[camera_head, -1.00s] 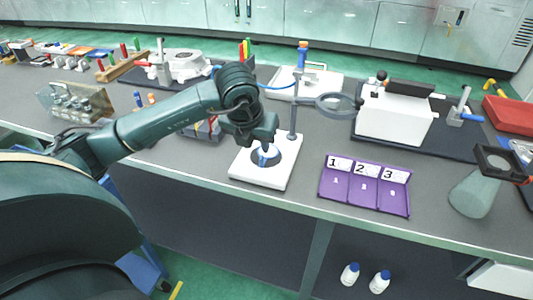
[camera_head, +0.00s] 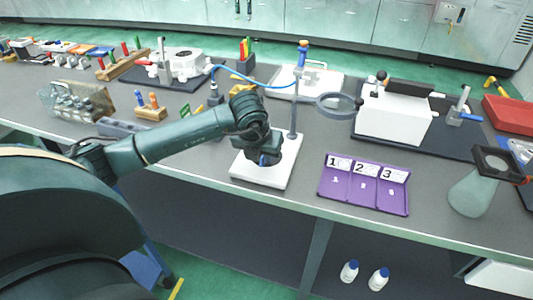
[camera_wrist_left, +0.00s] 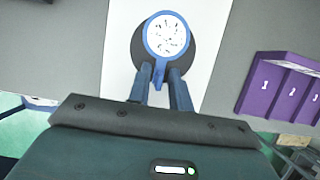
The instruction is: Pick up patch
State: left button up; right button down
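The piece I take for the patch (camera_wrist_left: 166,36) is a round disc with a white, black-marked face, a blue rim and a short blue tab. It lies over a dark round part on the white base plate (camera_wrist_left: 116,72) of the magnifier stand. In the head view only a bit of blue (camera_head: 264,160) shows, and my left gripper hides the rest. My left gripper (camera_wrist_left: 161,78) has its two fingers apart, one on each side of the blue tab, with gaps visible. In the head view my left gripper (camera_head: 268,156) is low over the base plate (camera_head: 250,174). My right gripper is not in view.
The magnifier's post (camera_head: 294,110) and lens (camera_head: 337,105) stand close behind and right of my gripper. A purple numbered tray (camera_head: 335,192) is to the right. A conical flask (camera_head: 472,194) stands farther right. Bare grey bench lies left of the base plate.

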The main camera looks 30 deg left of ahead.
pick_arm(q)
grip_shut()
jog(key=shift+r, duration=0.1)
